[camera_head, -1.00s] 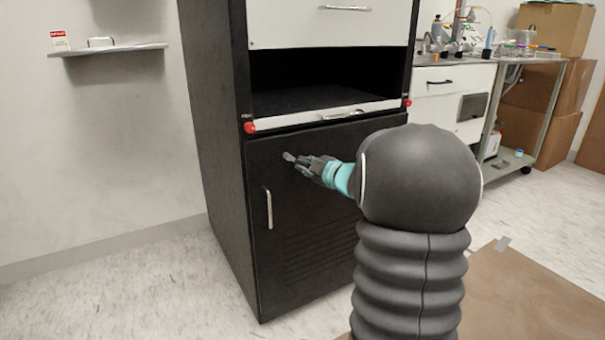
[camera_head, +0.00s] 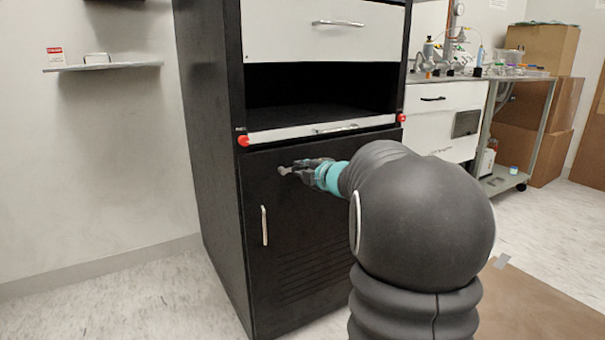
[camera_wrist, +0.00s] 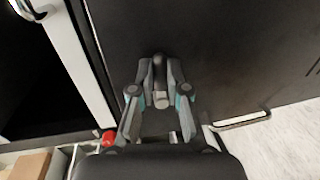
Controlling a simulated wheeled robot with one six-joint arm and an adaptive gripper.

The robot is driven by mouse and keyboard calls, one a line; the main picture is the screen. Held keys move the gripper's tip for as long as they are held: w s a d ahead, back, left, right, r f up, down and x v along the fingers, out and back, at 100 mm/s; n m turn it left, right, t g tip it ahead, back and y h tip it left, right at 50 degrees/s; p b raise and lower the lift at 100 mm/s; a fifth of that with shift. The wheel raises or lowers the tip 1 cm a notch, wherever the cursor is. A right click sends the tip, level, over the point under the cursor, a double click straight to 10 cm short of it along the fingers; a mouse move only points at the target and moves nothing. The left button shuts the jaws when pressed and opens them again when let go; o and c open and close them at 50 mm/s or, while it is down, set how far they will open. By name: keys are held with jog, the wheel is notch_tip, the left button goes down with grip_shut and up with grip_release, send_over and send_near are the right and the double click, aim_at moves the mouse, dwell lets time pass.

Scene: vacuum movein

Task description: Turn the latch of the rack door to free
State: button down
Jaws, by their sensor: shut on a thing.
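The rack door (camera_head: 315,235) is the black lower panel of the tall rack, and it looks closed. Its latch (camera_head: 284,170) is a small grey lever on the upper part of the door, lying nearly level in the head view. My gripper (camera_head: 299,168) reaches it from the right and is shut on it. In the wrist view my gripper (camera_wrist: 160,78) has one finger on each side of the latch (camera_wrist: 160,72). The fingers hide part of the lever.
A metal door handle (camera_head: 264,226) stands out below and left of the latch. Red knobs (camera_head: 243,141) (camera_head: 402,118) sit at the ends of the white drawer strip above the door. A wall shelf (camera_head: 103,66) is at left. Open floor lies left of the rack.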

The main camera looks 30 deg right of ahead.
dwell(0.4)
jog(key=c, duration=1.2)
grip_release()
jog(key=shift+o, duration=0.2)
jog(key=s+r, duration=0.2)
jog(key=s, duration=0.9)
jog(key=shift+s+d+r, duration=0.15)
jog(key=shift+s+r, duration=0.05)
jog(key=shift+s, duration=0.2)
